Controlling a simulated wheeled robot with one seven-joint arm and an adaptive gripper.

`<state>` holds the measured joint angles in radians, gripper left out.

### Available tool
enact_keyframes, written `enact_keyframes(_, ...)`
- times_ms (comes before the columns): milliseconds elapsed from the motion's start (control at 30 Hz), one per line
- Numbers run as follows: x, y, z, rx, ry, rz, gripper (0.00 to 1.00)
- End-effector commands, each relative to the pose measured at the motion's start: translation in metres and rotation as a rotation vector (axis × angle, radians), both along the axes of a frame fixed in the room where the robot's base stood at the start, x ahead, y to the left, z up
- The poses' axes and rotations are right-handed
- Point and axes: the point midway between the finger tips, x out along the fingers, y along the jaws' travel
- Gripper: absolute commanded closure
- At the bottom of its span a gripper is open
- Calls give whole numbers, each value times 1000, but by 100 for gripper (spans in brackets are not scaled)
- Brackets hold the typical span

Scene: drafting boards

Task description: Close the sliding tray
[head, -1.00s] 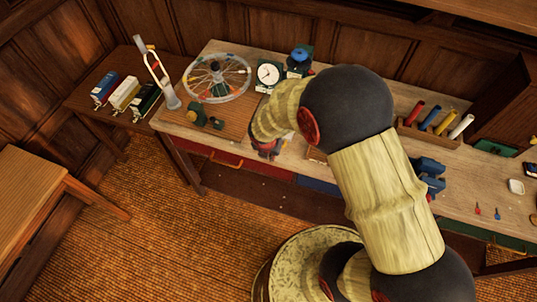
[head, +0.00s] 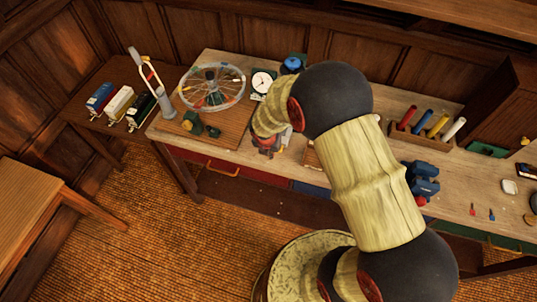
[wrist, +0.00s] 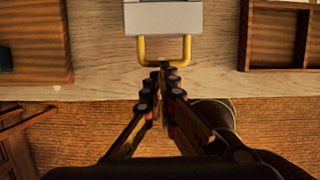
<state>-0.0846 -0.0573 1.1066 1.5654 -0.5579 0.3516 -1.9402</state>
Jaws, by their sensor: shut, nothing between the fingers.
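A pale grey tray front (wrist: 163,16) with a yellow U-shaped handle (wrist: 187,50) shows at the top centre of the wrist view, over the pale wooden tabletop. I take it for the sliding tray; its far part is cut off by the frame. In the head view only a small grey piece (head: 287,137) shows beside my gripper, mostly hidden by my arm. My gripper (wrist: 163,68) is shut and empty. Its fingertips are at the handle's crossbar in the wrist view; I cannot tell whether they touch. In the head view my gripper (head: 266,147) is above the table's front part.
A brown board (head: 232,128) carrying a spoked wheel (head: 212,84) lies to the left, with a clock (head: 262,81) behind. A wooden compartment box (wrist: 273,39) stands right of the tray. A red drawer with an orange handle (head: 222,169) is under the tabletop. Bare tabletop lies between.

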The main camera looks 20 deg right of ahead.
Motion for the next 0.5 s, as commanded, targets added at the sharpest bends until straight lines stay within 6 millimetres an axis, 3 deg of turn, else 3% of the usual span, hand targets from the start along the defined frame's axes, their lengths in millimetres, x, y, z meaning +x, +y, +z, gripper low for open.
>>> enact_keyframes(500,72,-53,3,1,2,-1,100)
